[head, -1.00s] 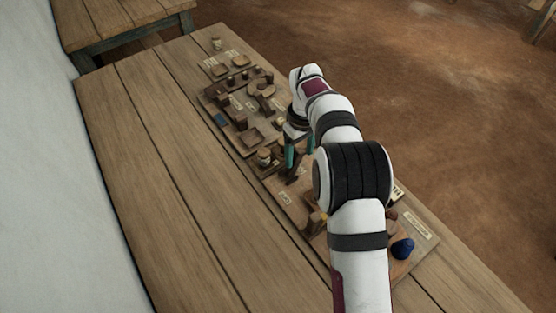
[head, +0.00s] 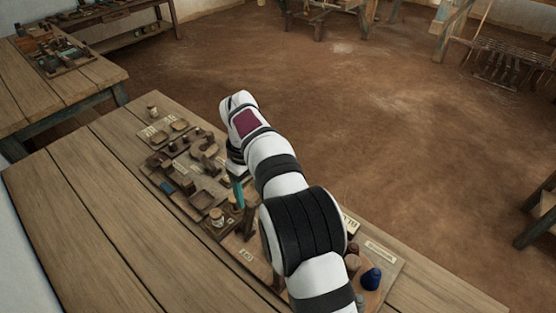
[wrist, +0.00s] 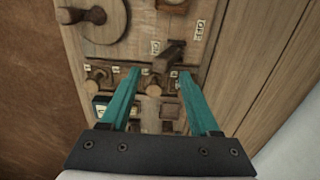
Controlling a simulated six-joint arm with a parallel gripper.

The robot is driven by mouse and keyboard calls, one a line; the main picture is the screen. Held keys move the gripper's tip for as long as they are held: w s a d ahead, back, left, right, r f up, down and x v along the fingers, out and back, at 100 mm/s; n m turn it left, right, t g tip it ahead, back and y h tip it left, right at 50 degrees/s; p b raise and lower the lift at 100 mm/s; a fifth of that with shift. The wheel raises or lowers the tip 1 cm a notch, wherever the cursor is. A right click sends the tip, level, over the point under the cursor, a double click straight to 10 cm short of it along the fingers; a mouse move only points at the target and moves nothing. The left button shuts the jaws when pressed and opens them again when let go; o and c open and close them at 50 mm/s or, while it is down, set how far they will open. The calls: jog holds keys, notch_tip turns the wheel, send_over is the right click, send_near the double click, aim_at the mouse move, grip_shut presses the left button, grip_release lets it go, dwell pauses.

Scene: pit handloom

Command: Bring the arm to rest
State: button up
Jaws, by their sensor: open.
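My gripper (head: 240,195) hangs over the wooden board (head: 228,238) on the table, near a small round pot (head: 217,216). In the wrist view, its two teal fingers (wrist: 160,75) stand apart with nothing held between them. A dark brown wooden lever or block (wrist: 170,57) shows just past the fingertips, and a round-topped peg (wrist: 153,87) shows between the fingers. Both look to be on the board below; I cannot tell the exact gap. My arm hides part of the board in the head view.
The plank table (head: 90,220) is bare on the left. A dark blue knob-like piece (head: 371,279) stands at the board's near right end. Another table (head: 60,85) with a tray is at the upper left. The earthen floor (head: 340,110) is open beyond.

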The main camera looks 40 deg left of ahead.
jog(key=w+d+r+m, duration=0.2)
jog(key=d+r+m, duration=0.15)
jog(key=d, duration=0.25)
jog(key=w+d+r+m, duration=0.2)
jog(key=w+d+r, duration=0.15)
jog(key=d, duration=0.25)
jog(key=s+d+r+m, duration=0.2)
jog(key=d+r+m, duration=0.1)
jog(key=d, duration=0.5)
jog(key=s+d+r+m, duration=0.2)
jog(key=d+m, duration=0.2)
jog(key=d, duration=0.4)
jog(key=s+d+f+m+y, duration=0.1)
jog(key=s+d+f+m, duration=0.1)
jog(key=s+d+m, duration=0.3)
jog(key=s+d+f+m, duration=0.1)
jog(key=s+d+m, duration=0.5)
jog(key=s+d, duration=0.3)
jog(key=shift+s+f+y, duration=0.4)
jog(key=shift+s, duration=0.8)
